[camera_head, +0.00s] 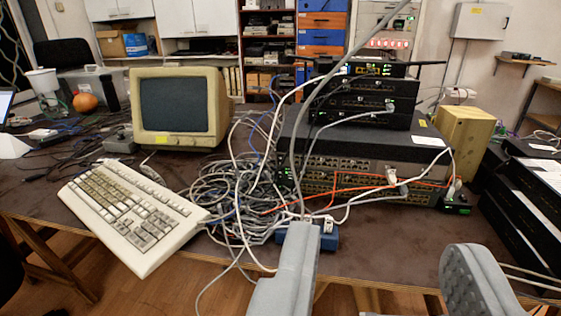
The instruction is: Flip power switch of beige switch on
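A stack of network gear stands on the brown table right of centre. Its lower part is a large dark-topped unit (365,150) with rows of ports on greyish-beige fronts (350,180). A plain tan-beige box (466,140) stands just right of the stack. I cannot tell which of these is the beige switch, and no power switch can be made out. My gripper (385,238) is open and empty, with its two grey fingers wide apart at the bottom of the view, in front of the table's near edge. Nothing is between the fingers.
A tangle of grey cables (235,190) lies left of the stack, with cables crossing its front. A blue box (322,238) sits at the near edge. A beige monitor (180,108) and keyboard (133,213) are left. Black units (525,200) stand right. Bare table shows at the front.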

